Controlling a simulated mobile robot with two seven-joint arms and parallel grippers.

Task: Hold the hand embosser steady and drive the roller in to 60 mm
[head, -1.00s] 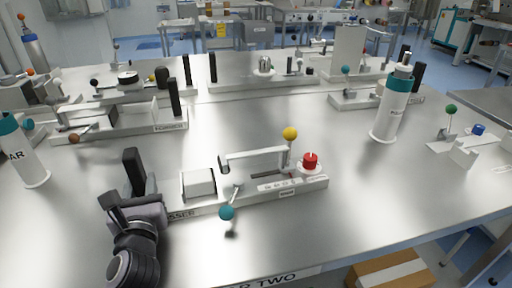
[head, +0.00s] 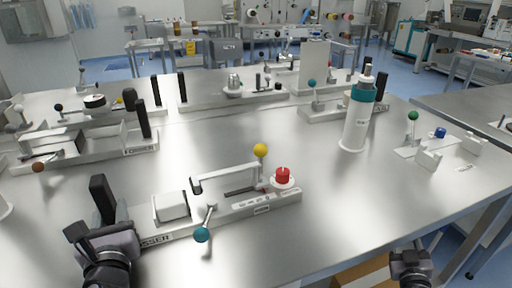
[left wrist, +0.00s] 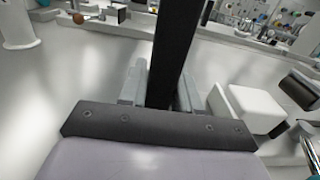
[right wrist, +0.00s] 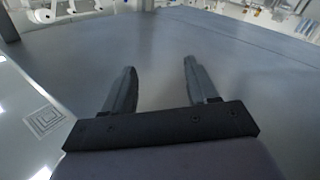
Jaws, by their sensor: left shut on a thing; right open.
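The hand embosser (head: 225,213) is a long pale base, its label partly hidden, at the front of the steel table. It carries a black upright post (head: 103,196), a white block (head: 170,206), a teal-ball lever (head: 202,235), a grey bar (head: 228,177), a yellow ball (head: 260,150) and a red knob (head: 283,175). I cannot tell which part is the roller. My left gripper (head: 101,226) is shut on the post, which stands between its fingers in the left wrist view (left wrist: 177,45). My right gripper (head: 410,256) is open and empty, beyond the embosser's right end; its fingers show apart (right wrist: 160,88).
A teal-topped white bottle (head: 356,122) stands behind and right of the embosser. Other fixtures (head: 85,150) line the back and left. A small fixture with a green ball (head: 413,116) sits at the right. Table between the embosser and the front right edge is clear.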

